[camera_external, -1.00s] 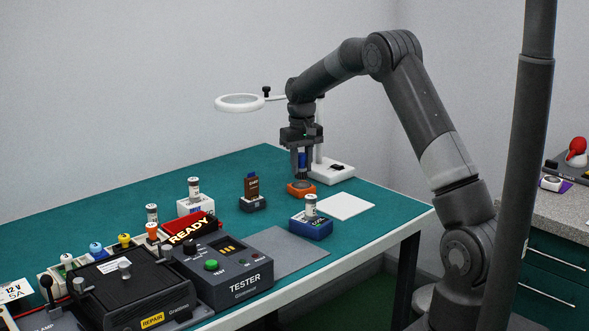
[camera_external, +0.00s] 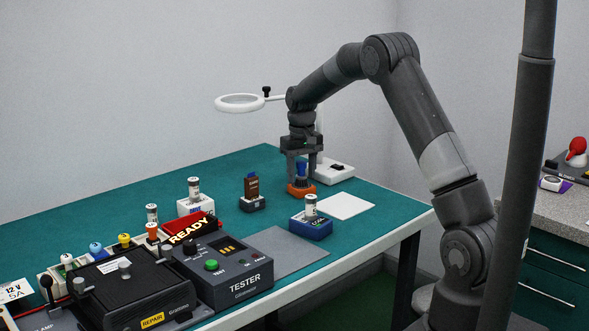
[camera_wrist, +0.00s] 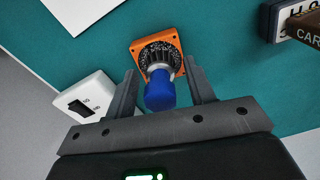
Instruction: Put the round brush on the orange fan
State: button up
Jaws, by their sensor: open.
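The round brush has a blue handle (camera_wrist: 160,92) and a dark ring of bristles (camera_wrist: 158,52). It stands handle up on the orange fan (camera_wrist: 135,48), with the bristles over the fan's middle. In the external view the blue handle (camera_external: 301,168) shows above the orange fan (camera_external: 300,193), near the table's far end. My gripper (camera_wrist: 162,76) is open, with a finger on each side of the brush and gaps beside the handle. In the external view my gripper (camera_external: 301,178) is low over the fan and partly hides the brush.
A white lamp base (camera_external: 338,168) stands close behind the fan. A white sheet (camera_external: 345,206) lies flat to its right. A brown card in a dark holder (camera_external: 252,190) and a blue box with a cylinder (camera_external: 311,226) are nearby. A tester (camera_external: 235,268) stands at front left.

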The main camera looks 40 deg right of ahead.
aim_at(302, 162)
notch_tip(302, 162, up, 12)
jog(key=shift+r, duration=0.25)
jog(key=s+a+r+t, duration=0.1)
jog(key=s+a+r, duration=0.25)
jog(key=s, duration=0.25)
jog(key=s+a+r+n+t, duration=0.1)
jog(key=s+a+r, duration=0.25)
jog(key=s, duration=0.35)
jog(key=s+a+r+t, duration=0.1)
jog(key=s+a+r, duration=0.1)
jog(key=s+r, duration=0.35)
jog(key=s+a+f+t, duration=0.1)
jog(key=s+a+f, duration=0.1)
jog(key=s, duration=0.8)
jog(key=s+a+f+n+t, duration=0.1)
jog(key=s+a+f, duration=0.2)
jog(key=s, duration=0.7)
jog(key=shift+s+f+n+t, duration=0.3)
jog(key=shift+s+f, duration=0.1)
jog(key=shift+f, duration=0.1)
